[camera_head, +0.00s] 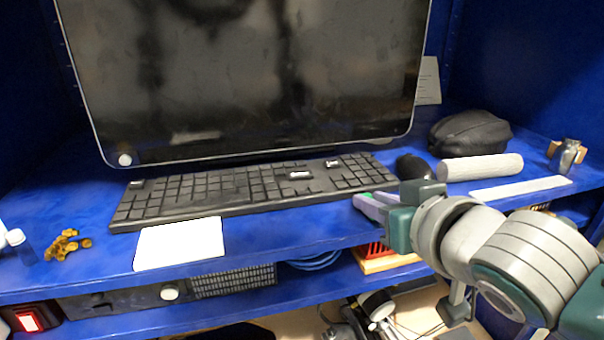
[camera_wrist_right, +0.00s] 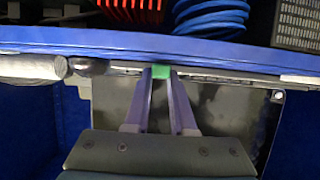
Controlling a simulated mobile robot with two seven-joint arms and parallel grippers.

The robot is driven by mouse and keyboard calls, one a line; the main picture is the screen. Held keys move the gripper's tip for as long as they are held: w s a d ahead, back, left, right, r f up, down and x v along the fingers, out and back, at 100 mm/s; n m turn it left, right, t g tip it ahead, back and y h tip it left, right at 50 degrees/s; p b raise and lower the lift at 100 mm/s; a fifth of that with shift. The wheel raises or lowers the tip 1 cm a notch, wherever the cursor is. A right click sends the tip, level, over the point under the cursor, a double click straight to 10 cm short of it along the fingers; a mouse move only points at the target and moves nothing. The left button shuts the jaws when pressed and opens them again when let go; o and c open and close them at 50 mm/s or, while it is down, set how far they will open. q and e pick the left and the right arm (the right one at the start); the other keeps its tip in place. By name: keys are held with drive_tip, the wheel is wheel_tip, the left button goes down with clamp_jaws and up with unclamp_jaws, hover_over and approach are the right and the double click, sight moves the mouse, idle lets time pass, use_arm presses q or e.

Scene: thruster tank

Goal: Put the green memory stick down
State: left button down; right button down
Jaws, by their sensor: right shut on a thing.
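The green memory stick (camera_wrist_right: 161,71) shows as a small green block between the fingertips of my right gripper (camera_wrist_right: 160,76) in the right wrist view. The fingers are shut on it. In the head view my right gripper (camera_head: 368,204) is at the front right corner of the black keyboard (camera_head: 240,190), over the front part of the blue desk (camera_head: 290,232). The stick is mostly hidden by the gripper there. I cannot tell whether it touches the desk. My left gripper is in neither view.
A white sheet (camera_head: 180,243) lies before the keyboard. A large monitor (camera_head: 250,80) stands behind. To the right are a dark mouse (camera_head: 412,167), a pale roll (camera_head: 480,168), a black case (camera_head: 470,132) and a white strip (camera_head: 520,189). The desk between sheet and gripper is clear.

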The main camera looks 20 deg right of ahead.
drive_tip(key=shift+f, duration=0.2)
drive_tip(key=c, duration=0.8)
unclamp_jaws()
drive_tip(key=shift+o, duration=0.2)
drive_tip(key=shift+r+p, duration=0.3)
drive_tip(key=shift+r, duration=0.15)
drive_tip(key=d+b+v, duration=0.1)
drive_tip(key=b+v, duration=0.2)
drive_tip(key=v, duration=0.9)
drive_tip(key=s+a+f+n+g+y, duration=0.1)
drive_tip(key=s+a+f+n+g, duration=0.25)
drive_tip(key=s+f+g, duration=0.95)
wheel_tip(320, 180, up, 9)
drive_tip(key=s+t+p, duration=0.1)
drive_tip(key=t+p, duration=0.2)
drive_tip(key=p, duration=0.4)
drive_tip(key=shift+s+m+p, duration=0.3)
drive_tip(key=shift+m+p, duration=0.05)
drive_tip(key=shift+m, duration=0.1)
